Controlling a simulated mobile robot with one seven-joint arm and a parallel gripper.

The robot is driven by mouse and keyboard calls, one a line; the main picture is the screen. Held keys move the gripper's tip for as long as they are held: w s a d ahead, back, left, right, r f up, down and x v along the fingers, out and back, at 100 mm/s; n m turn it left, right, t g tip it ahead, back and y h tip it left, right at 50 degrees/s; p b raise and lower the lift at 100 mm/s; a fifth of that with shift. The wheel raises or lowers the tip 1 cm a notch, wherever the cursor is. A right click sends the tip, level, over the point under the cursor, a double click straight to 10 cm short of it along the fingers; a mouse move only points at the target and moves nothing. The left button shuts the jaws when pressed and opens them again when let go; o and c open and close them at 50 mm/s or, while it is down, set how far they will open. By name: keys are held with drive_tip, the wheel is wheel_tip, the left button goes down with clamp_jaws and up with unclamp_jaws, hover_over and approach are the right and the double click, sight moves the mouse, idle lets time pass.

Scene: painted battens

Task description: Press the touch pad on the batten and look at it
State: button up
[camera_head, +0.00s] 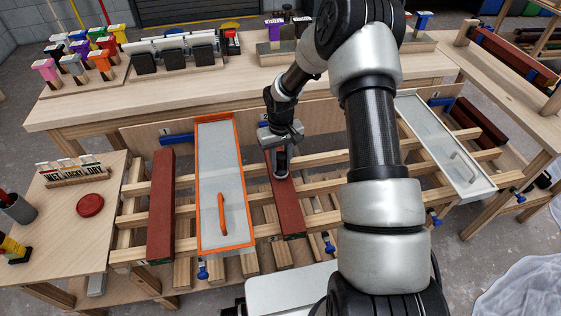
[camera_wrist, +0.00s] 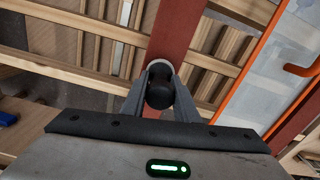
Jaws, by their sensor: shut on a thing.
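My gripper (camera_head: 281,150) is over the far part of the middle red-brown batten (camera_head: 290,212). In the wrist view my gripper (camera_wrist: 160,95) is shut on the touch pad (camera_wrist: 158,91), a dark rounded knob with a pale disc at its end. The pale rim lies over the batten (camera_wrist: 177,30), at or very close to its surface; I cannot tell if it touches. The pad's underside and the paint beneath it are hidden. Another red-brown batten (camera_head: 161,205) lies on the rack at left.
An orange-framed clear cover (camera_head: 221,180) with an orange handle lies left of the middle batten. A pale-framed cover (camera_head: 446,150) lies right. A side table holds a wet/tacky/dry sign (camera_head: 73,173) and a red disc (camera_head: 90,205). Colored-topped blocks (camera_head: 75,65) stand at back left.

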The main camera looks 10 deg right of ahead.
sight(281, 153)
drive_tip(key=shift+f+b, duration=0.45)
drive_tip(key=shift+f, duration=0.1)
idle(1.4)
drive_tip(key=shift+r+p, duration=2.1)
drive_tip(key=shift+r, duration=1.4)
